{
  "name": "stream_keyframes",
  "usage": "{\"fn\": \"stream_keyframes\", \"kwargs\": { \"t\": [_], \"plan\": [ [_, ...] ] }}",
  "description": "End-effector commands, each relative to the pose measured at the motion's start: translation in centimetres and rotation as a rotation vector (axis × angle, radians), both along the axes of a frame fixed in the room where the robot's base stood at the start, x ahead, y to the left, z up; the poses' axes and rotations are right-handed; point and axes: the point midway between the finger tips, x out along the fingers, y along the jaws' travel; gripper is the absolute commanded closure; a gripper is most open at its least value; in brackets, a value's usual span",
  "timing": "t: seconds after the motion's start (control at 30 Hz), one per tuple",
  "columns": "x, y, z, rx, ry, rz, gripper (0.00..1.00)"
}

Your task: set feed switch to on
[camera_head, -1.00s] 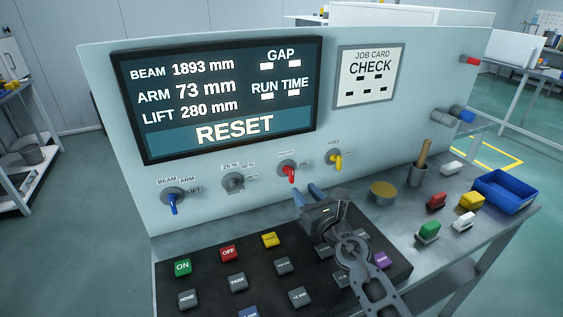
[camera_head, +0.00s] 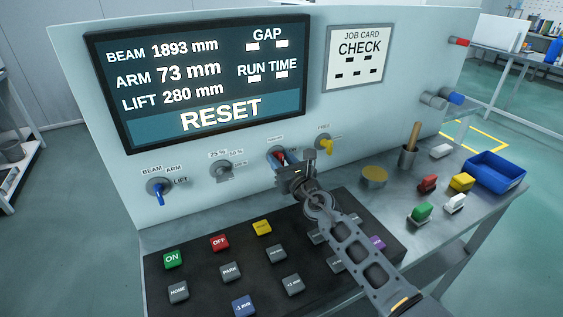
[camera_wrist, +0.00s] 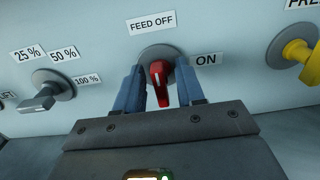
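The feed switch is a red knob (camera_wrist: 159,82) on a round grey base on the panel. In the wrist view, a "FEED OFF" label (camera_wrist: 152,21) is above it and an "ON" label (camera_wrist: 206,59) to its right. The knob's handle hangs roughly downward toward the camera. My gripper (camera_wrist: 161,75) has its two blue fingers either side of the knob, with narrow gaps visible, so it appears open around it. In the head view, my gripper (camera_head: 280,161) is at the panel and partly hides the red knob (camera_head: 281,156).
A yellow knob (camera_head: 325,146) is close on the right and a grey percent selector (camera_head: 221,170) on the left. A blue-handled selector (camera_head: 159,190) is farther left. The button console (camera_head: 205,255) lies below my arm. The screen (camera_head: 205,80) reads RESET.

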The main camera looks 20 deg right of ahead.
Motion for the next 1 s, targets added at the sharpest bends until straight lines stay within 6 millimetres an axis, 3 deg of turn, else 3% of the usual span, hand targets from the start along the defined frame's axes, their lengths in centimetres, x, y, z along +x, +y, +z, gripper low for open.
{"fn": "stream_keyframes", "kwargs": {
  "t": [0.2, 0.6, 1.0],
  "plan": [
    [0.0, 0.02, 0.02, 0.0, 0.0, 0.0, 0.64],
    [-0.02, 0.02, 0.02, 0.0, 0.0, 0.0, 1.0],
    [-0.03, 0.0, 0.01, 0.032, 0.004, 0.0, 1.0]
  ]
}}
